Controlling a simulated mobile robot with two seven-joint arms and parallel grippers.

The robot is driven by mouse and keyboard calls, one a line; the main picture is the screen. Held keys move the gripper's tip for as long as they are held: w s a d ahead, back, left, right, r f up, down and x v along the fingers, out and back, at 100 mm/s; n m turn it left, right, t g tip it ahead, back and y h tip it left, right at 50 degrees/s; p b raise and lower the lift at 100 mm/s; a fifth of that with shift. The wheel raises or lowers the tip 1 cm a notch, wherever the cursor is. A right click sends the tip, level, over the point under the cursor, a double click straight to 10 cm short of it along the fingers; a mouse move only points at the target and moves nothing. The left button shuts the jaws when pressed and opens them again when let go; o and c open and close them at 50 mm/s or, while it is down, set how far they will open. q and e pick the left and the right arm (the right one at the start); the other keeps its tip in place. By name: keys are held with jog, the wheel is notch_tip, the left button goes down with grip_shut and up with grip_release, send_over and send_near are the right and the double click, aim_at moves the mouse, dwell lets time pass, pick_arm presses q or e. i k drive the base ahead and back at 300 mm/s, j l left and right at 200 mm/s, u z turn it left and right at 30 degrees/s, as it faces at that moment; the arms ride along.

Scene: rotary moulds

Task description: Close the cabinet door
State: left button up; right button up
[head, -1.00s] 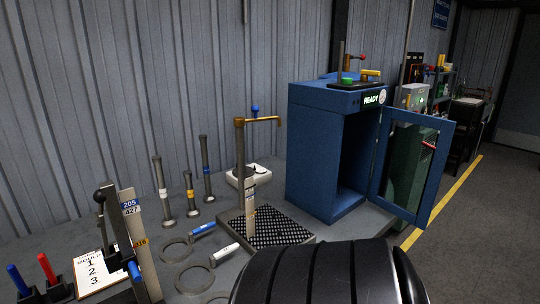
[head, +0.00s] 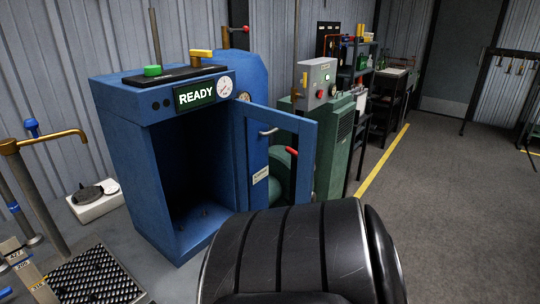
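The cabinet door (head: 308,165), a blue frame around a clear pane, is hinged at the right side and stands wide open to the right. A small light-coloured handle (head: 269,131) shows at the door's upper part. A large black ribbed part, likely mine, fills the bottom centre and hides what is below the door. Neither gripper is in view.
A brass-topped post (head: 40,190) and a black textured plate (head: 92,278) are at the left. A white tray (head: 95,204) sits beside the cabinet. A green machine with a grey control box (head: 316,82) stands behind the door. Open floor lies to the right, past a yellow line (head: 383,160).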

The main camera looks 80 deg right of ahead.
aim_at(306, 129)
jog(key=k+l, duration=0.15)
jog(key=l, duration=0.25)
jog(key=k+l+z, duration=0.15)
jog(key=l, duration=0.3)
jog(key=k+l, duration=0.15)
jog(key=l, duration=0.25)
jog(key=k+l+z, duration=0.1)
jog(key=l, duration=0.35)
jog(key=k+l+z, duration=0.1)
jog(key=l, duration=0.3)
jog(key=k+l, duration=0.15)
jog(key=l, duration=0.3)
jog(key=z, duration=0.05)
